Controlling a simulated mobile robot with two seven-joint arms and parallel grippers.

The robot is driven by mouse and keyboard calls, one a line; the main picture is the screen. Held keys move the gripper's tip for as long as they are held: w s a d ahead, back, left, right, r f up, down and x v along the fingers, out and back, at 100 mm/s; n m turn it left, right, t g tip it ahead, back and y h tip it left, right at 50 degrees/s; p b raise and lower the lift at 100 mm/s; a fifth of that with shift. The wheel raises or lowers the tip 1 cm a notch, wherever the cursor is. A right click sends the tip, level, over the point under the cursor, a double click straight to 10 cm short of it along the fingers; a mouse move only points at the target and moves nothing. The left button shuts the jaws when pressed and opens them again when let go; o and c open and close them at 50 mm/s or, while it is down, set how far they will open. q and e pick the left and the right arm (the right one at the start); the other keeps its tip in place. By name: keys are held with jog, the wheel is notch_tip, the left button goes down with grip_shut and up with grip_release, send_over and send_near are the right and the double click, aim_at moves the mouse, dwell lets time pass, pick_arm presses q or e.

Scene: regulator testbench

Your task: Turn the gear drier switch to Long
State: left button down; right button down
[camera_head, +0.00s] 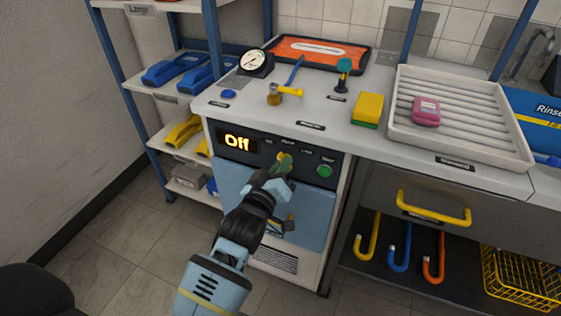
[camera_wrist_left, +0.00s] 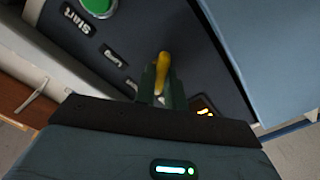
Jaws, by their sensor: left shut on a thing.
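The gear drier (camera_head: 235,190) is a cabinet under the bench with a dark control panel. Its display (camera_head: 237,141) reads "Off" in lit orange letters. My left gripper (camera_head: 284,163) is at the panel, shut on the yellow switch (camera_wrist_left: 163,72), which shows between the fingertips in the left wrist view. In the head view the gripper mostly hides the switch. The label "Long" (camera_wrist_left: 113,56) is on the panel beside the gripper in the wrist view. My right gripper is not in view.
A green Start button (camera_head: 324,171) is right of the switch. A shelf rack stands left; the floor there is clear.

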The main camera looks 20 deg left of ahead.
pick_arm(q)
jog(key=m+p, duration=0.5)
jog(key=m, duration=1.2)
jog(key=shift+d, duration=0.1)
dwell(0.5)
jog(key=c, duration=1.5)
grip_release()
jog(key=shift+o, duration=0.2)
